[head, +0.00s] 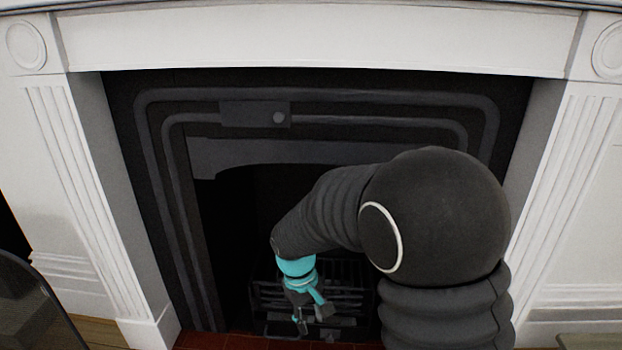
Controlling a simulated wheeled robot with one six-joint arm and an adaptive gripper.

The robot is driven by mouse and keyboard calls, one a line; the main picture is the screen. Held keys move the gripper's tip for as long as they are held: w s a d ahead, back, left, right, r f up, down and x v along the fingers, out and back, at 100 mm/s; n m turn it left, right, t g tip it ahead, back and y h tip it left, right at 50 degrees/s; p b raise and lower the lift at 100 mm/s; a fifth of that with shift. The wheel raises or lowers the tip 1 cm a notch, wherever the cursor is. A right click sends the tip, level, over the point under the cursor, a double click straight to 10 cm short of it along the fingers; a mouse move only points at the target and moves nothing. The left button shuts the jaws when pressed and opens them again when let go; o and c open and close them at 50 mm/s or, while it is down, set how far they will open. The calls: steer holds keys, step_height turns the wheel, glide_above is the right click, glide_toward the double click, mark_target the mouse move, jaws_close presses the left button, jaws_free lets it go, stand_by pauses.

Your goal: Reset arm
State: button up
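My gripper (312,319) hangs below the teal wrist (297,266) of my dark arm, pointing down in front of the fireplace opening. Its two fingertips look spread apart, with a gap between them and nothing seen held. The gripper is small in the head view, and the dark grate lies behind it. My arm hides the right part of the opening and of the grate.
A black fireplace insert (335,97) sits inside a white mantel surround (315,40). A metal grate (347,275) stands in the opening, above red hearth tiles (205,340). A dark mesh-like object (30,305) stands at the lower left.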

steer(key=s+d+r+m+t+p, duration=0.2)
steer(key=s+d+r, duration=0.3)
steer(key=r, duration=0.3)
steer(key=s+d+r+m+t+y+p, duration=0.1)
steer(key=s+d+r+m+t+p, duration=0.1)
steer(key=s+d+r, duration=0.3)
steer(key=s+d+r+m+t+p, duration=0.1)
steer(key=s+d+r+m+t, duration=0.1)
steer(key=s+d+r, duration=0.4)
step_height(320, 180, up, 6)
steer(key=shift+s+f+m+y+p, duration=0.2)
steer(key=shift+s+m+y+p, duration=0.2)
steer(key=shift+s, duration=0.45)
